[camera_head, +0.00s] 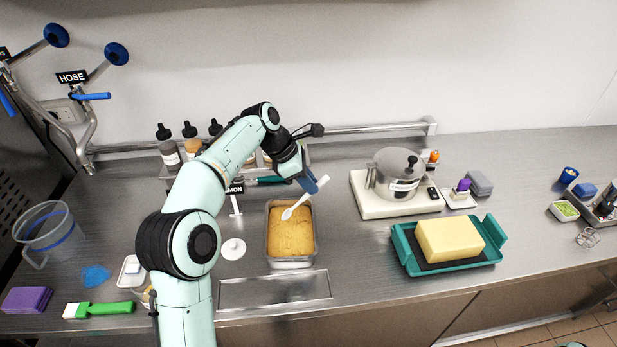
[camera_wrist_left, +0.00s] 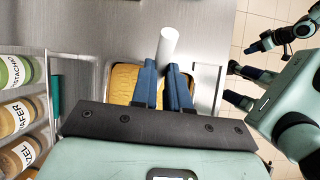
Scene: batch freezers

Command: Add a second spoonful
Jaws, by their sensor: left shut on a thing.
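My left gripper (camera_head: 311,183) is shut on the handle of a white spoon (camera_head: 298,205). The spoon slants down to the left, and its bowl end is over the metal pan (camera_head: 291,263) of yellow-orange contents (camera_head: 290,236). I cannot tell whether the bowl touches the surface.
A lidded grey pot (camera_head: 393,168) stands on a white scale right of the pan. A yellow block lies on a teal tray (camera_head: 440,268). A white round lid (camera_head: 233,249) lies left of the pan. Labelled jars (camera_wrist_left: 16,117) stand in a rack. Bare counter lies between pan and tray.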

